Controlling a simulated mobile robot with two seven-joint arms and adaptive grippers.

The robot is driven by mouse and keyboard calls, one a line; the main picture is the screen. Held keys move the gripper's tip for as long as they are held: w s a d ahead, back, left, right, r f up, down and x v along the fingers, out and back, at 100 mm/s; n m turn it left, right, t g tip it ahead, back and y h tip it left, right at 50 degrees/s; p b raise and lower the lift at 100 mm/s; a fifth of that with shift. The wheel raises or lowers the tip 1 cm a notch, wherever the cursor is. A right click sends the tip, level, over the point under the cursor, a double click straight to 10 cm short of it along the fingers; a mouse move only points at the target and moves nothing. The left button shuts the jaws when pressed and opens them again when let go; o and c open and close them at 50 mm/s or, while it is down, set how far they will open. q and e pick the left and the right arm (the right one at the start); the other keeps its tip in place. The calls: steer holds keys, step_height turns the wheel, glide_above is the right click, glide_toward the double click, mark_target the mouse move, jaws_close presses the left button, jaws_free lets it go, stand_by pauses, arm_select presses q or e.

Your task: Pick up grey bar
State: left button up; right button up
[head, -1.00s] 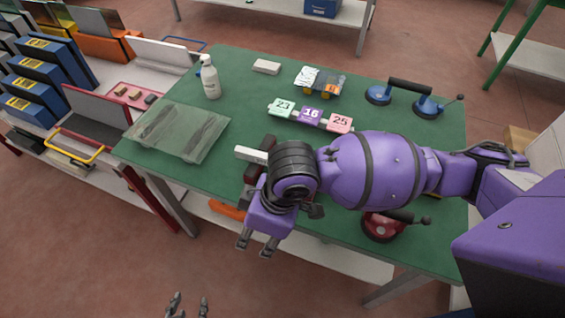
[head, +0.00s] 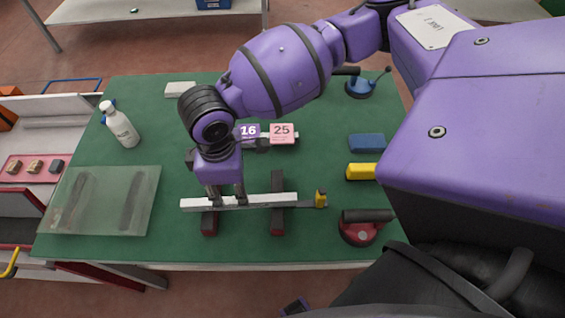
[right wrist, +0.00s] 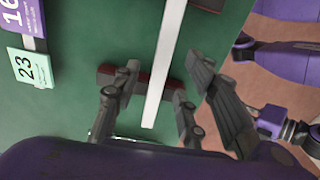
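The grey bar (head: 262,202) is a long pale bar lying crosswise over two dark red-ended rests on the green table. It also shows in the right wrist view (right wrist: 168,52), running between my fingers. My right gripper (head: 227,200) points down at the left part of the bar. In the right wrist view the fingers of this gripper (right wrist: 154,102) stand apart on either side of the bar, with a gap visible. Of my left arm, only a small purple part shows at the bottom of the head view; its fingers cannot be made out.
A small yellow item (head: 320,198) is at the bar's right end. A red suction lifter (head: 360,232), a yellow block (head: 361,172) and a blue block (head: 367,142) stand right. A glass sheet (head: 100,200) and a white bottle (head: 121,127) are left. Numbered cards (head: 282,133) lie behind.

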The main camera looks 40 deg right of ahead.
steer(key=f, duration=0.3)
steer(key=s+f, duration=0.1)
steer(key=f, duration=0.1)
steer(key=shift+d+f, duration=0.15)
steer(key=shift+d, duration=0.15)
steer(key=shift+w+f, duration=0.1)
steer(key=shift+f, duration=0.2)
arm_select(q)
steer(key=shift+w+r, duration=0.1)
steer(key=shift+w, duration=0.25)
arm_select(e)
steer(key=shift+r, duration=0.1)
steer(key=c, duration=0.9)
arm_select(q)
steer(key=shift+s, duration=0.2)
arm_select(e)
steer(key=shift+w, duration=0.1)
jaws_close()
